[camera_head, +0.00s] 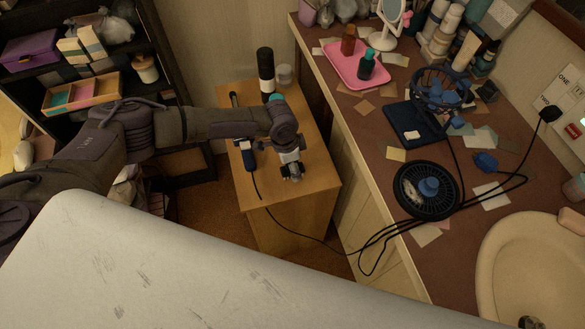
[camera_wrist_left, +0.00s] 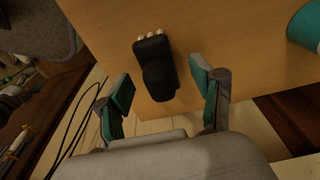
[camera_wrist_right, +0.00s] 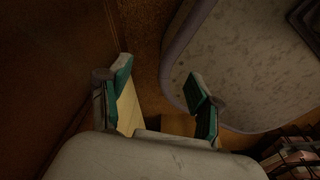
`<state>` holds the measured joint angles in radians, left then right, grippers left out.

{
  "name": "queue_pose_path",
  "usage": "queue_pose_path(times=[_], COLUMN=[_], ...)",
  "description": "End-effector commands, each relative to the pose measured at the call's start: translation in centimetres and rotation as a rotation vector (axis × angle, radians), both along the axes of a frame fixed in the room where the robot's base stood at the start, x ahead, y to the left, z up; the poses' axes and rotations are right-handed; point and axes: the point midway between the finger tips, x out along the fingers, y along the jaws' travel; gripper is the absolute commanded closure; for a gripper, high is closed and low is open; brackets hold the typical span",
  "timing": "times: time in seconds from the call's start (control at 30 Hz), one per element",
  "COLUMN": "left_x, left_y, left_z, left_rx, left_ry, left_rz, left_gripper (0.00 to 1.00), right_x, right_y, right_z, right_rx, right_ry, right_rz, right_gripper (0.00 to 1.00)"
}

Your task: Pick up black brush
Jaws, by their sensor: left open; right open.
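In the left wrist view, a black object with pale tips at one end, which looks like the black brush (camera_wrist_left: 152,50), lies on the wooden stand (camera_wrist_left: 230,40). My left gripper (camera_wrist_left: 161,80) is open, with its teal-padded fingers apart on either side of the view and the brush between and beyond them. I cannot tell how much height is left between them. My right gripper (camera_wrist_right: 158,77) is open and empty, and out of the head view.
A counter (camera_head: 375,115) with a pink tray (camera_head: 355,68), a round black item (camera_head: 426,190) and loose cords stands right. A shelf (camera_head: 35,80) is at left.

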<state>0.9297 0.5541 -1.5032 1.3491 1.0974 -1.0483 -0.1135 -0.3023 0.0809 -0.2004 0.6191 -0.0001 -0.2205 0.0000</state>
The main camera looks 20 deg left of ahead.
Motion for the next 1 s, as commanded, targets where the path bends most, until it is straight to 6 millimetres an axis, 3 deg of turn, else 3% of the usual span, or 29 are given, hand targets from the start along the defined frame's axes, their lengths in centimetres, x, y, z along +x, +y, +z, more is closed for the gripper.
queue_pose_path(times=[0.13, 0.43, 0.8, 1.0], left_x=[0.1, 0.2, 0.2, 0.2], left_y=[-0.2, -0.3, -0.2, -0.2], left_z=[-1.8, -2.1, -2.1, -2.1], left_rx=[0.001, 0.000, 0.000, 0.000], left_ry=[0.001, 0.000, 0.000, 0.000], left_rz=[0.000, 0.000, 0.001, 0.001], left_gripper=[0.33, 0.35, 0.97, 1.00], right_x=[0.1, 0.3, 0.3, 0.3], right_y=[0.0, 0.0, 0.0, 0.0], right_z=[0.0, 0.0, 0.0, 0.0], right_rx=[0.000, 0.000, 0.000, 0.000], right_ry=[-0.002, -0.004, -0.005, -0.005], right_rz=[0.000, 0.000, 0.000, -0.001], right_gripper=[0.37, 0.37, 0.37, 0.37])
